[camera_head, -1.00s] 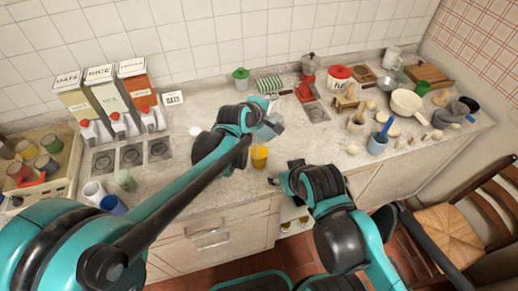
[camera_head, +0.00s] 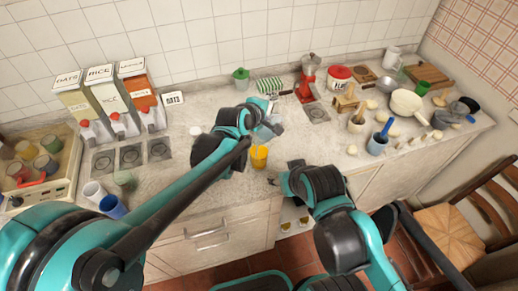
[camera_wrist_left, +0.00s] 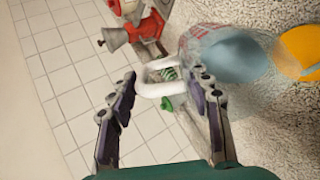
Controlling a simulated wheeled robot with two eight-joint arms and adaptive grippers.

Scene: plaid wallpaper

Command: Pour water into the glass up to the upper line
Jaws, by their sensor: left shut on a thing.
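A clear jug with blue-grey water (camera_head: 270,128) is held by my left gripper (camera_head: 270,106) above the counter, just behind the glass. In the left wrist view, the jug's pale handle (camera_wrist_left: 150,88) lies between the left fingers, and its water (camera_wrist_left: 235,57) shows blue. The jug looks tilted, but I cannot tell whether water runs out. The orange-yellow glass (camera_head: 259,158) stands near the counter's front edge; it shows at the right of the left wrist view (camera_wrist_left: 303,52). Its lines and water level are too small to see. My right gripper (camera_head: 290,170) is right of the glass, its jaws unclear.
Cups (camera_head: 112,206) are at the left. Counter left of the glass is fairly clear.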

